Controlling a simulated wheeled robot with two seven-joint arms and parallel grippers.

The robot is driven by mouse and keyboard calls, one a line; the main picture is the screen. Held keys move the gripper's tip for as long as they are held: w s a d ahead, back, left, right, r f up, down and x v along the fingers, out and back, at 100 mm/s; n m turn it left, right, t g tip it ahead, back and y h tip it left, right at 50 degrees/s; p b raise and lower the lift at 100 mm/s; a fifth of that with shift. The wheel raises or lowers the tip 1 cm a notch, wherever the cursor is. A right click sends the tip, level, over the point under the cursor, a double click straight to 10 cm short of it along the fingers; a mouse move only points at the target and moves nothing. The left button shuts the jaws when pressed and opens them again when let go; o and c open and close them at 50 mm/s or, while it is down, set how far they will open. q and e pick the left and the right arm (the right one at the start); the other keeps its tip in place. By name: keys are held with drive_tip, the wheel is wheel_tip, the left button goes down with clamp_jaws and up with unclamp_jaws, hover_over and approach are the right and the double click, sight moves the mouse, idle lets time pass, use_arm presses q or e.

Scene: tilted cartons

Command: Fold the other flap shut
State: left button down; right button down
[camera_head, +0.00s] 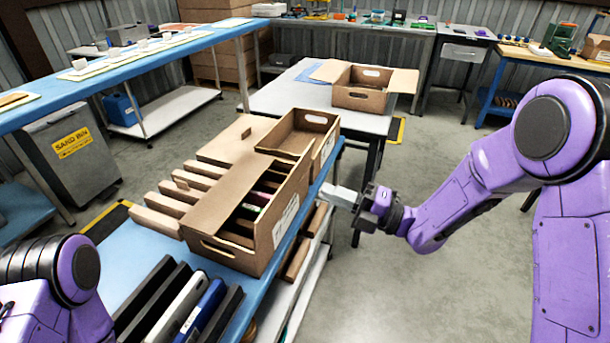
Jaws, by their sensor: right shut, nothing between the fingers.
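A brown carton (283,222) stands on the blue bench, tilted, with its top partly open. One long flap (222,192) lies slanted along its left side. Dark slots and several thin items show inside the opening. A second brown carton (327,143) stands just behind it, open at the top. My right gripper (338,195) is shut and empty, to the right of the front carton and apart from its right wall. My left arm shows at the lower left, but its gripper is out of view.
Several dark, white and blue binders (203,311) stand at the bench's front. Brown slabs (165,205) lie left of the carton. An open carton (358,97) with spread flaps stands on the grey table (283,97). Floor (440,160) right of the bench is clear.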

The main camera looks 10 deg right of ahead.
sight(291, 176)
drive_tip(key=p+x, duration=0.2)
drive_tip(key=x, duration=0.4)
drive_tip(key=shift+r, duration=0.1)
drive_tip(key=shift+w+a, duration=0.15)
drive_tip(key=shift+a, duration=0.1)
drive_tip(key=shift+w+d+p, duration=0.1)
drive_tip(key=shift+d+p, duration=0.05)
drive_tip(key=shift+p, duration=0.15)
